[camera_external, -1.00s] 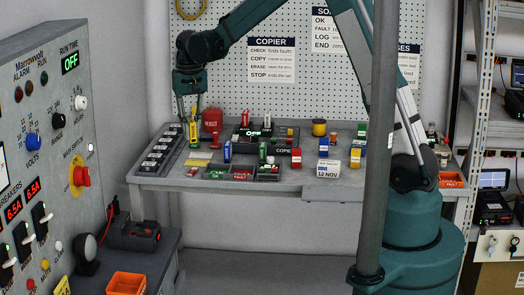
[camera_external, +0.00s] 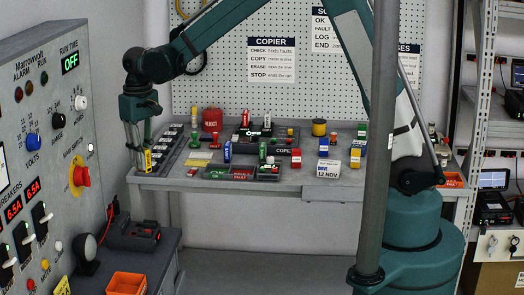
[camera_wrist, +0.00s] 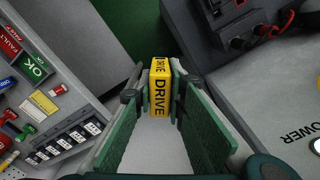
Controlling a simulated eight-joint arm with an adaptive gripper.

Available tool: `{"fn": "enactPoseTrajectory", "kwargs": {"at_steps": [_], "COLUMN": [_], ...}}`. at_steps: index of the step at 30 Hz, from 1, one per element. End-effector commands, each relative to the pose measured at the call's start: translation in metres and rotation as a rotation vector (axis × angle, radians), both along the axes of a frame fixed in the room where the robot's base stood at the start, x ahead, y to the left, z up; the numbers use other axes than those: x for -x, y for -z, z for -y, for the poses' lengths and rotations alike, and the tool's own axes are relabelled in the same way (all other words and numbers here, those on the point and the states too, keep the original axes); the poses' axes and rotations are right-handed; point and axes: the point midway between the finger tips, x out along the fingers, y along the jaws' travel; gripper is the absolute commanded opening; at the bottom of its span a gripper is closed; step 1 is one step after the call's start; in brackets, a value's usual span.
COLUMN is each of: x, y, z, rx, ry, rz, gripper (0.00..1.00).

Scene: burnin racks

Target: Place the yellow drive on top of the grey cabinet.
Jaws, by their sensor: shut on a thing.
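The yellow drive (camera_external: 147,161), a small block with DRIVE printed on it, is held upright between my fingertips. It also shows in the wrist view (camera_wrist: 159,92). My gripper (camera_external: 145,150) is shut on it, off the left front corner of the workbench, and the drive appears clear of any surface. The fingers also show in the wrist view (camera_wrist: 160,78). The tall grey cabinet (camera_external: 60,110), with switches and displays on its front, stands at the left of the external view. Only part of its top shows. The drive is to the right of it.
The workbench (camera_external: 185,183) carries a row of slots, small drives and a red bin. A low dark cabinet (camera_external: 160,262) at the lower left holds a charger-like box (camera_external: 133,235) and an orange tray (camera_external: 127,284). A grey post (camera_external: 376,160) stands before my arm.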

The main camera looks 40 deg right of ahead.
Motion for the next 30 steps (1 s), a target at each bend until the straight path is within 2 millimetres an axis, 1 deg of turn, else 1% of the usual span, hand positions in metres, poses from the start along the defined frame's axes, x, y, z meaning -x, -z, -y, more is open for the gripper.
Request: {"fn": "enactPoseTrajectory", "kwargs": {"at_steps": [1,3,8,15,24,30], "x": [0.009,0.020,0.048,0.092,0.151,0.185], "y": [0.000,0.000,0.000,0.000,0.001,0.001], "z": [-0.013,-0.028,-0.062,-0.109,-0.161,-0.187], "rx": [0.000,0.000,0.000,0.000,0.000,0.000], "ry": [-0.028,-0.065,-0.151,-0.278,-0.436,-0.522], "rz": [0.000,0.000,0.000,0.000,0.000,0.000], "gripper": [0.01,0.01,0.01,0.01,0.01,0.01]}}
